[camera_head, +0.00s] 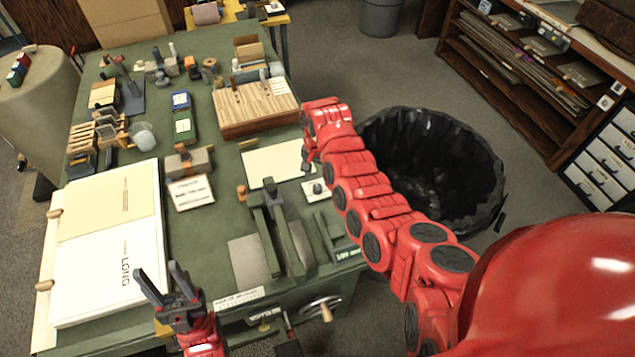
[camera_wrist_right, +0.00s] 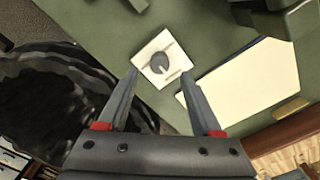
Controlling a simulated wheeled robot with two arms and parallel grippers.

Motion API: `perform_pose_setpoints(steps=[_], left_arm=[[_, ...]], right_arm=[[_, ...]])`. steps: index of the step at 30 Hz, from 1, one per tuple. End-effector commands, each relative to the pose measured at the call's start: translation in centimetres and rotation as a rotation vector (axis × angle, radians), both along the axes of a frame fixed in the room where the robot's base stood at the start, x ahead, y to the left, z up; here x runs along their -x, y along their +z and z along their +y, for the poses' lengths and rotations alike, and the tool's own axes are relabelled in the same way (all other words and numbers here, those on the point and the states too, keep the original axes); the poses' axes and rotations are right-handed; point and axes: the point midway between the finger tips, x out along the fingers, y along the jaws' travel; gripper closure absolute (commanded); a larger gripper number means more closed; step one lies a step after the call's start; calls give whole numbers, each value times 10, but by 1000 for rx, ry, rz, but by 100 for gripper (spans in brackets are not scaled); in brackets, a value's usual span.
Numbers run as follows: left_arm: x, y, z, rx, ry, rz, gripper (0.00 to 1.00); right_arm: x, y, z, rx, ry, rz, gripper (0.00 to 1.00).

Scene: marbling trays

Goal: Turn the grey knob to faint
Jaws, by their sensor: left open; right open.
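The grey knob (camera_head: 317,188) sits on a small white square plate (camera_head: 326,195) near the right edge of the green table. In the right wrist view the knob (camera_wrist_right: 159,62) is round, with a light mark towards the lower part of its face. Its plate (camera_wrist_right: 148,50) has dark markings too small to read. My right gripper (camera_wrist_right: 160,77) is open and empty, its fingertips on either side of the plate in that view, apart from the knob. In the head view its fingers are mostly hidden by my arm. My left gripper (camera_head: 163,284) is open and empty over the table's front edge.
A cream sheet (camera_head: 272,166) lies beside the knob's plate. A dark green clamp-like device (camera_head: 283,230) stands just in front. A black lined bin (camera_head: 430,165) stands right of the table. A large white board (camera_head: 100,285) lies at the left.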

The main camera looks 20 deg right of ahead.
Motion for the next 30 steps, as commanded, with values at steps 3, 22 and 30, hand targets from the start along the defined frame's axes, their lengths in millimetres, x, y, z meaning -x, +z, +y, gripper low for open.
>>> perform_pose_setpoints(steps=[3,22,30], left_arm=[[0,6,0,0,0,0,50],[0,6,0,0,0,0,50],[0,6,0,0,0,0,50]], right_arm=[[2,-17,-1,1,-2,5,33],[1,-43,0,-1,-2,0,33],[1,-43,0,-1,-2,1,69]])
